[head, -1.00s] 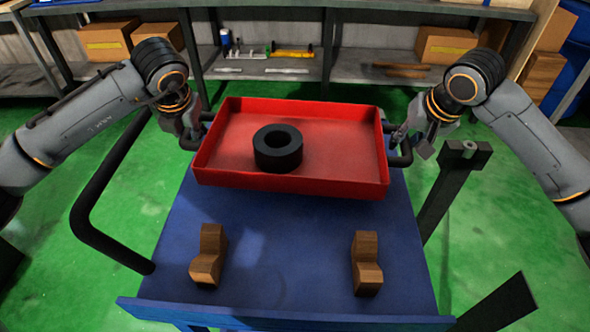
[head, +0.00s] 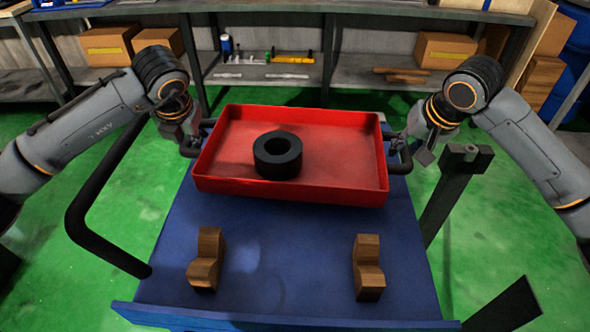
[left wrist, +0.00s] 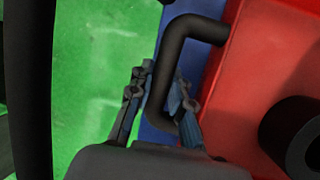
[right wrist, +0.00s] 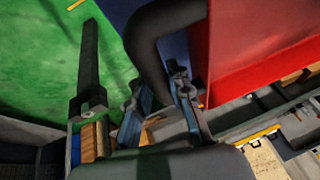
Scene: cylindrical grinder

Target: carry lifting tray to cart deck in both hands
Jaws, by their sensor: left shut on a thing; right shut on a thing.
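The red lifting tray (head: 330,160) is over the far part of the blue cart deck (head: 275,240). A black ring-shaped part (head: 278,157) sits in it, left of centre. My left gripper (head: 190,142) is shut on the tray's left black handle, which also shows in the left wrist view (left wrist: 170,62). My right gripper (head: 402,145) is shut on the right black handle, seen close in the right wrist view (right wrist: 145,45). The tray looks roughly level. I cannot tell whether its underside touches the deck.
Two wooden V-shaped blocks (head: 206,262) (head: 368,268) stand on the near part of the deck. A black cart handle (head: 85,220) is at the left and a dark post (head: 450,195) at the right. Shelves with boxes (head: 108,45) line the back.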

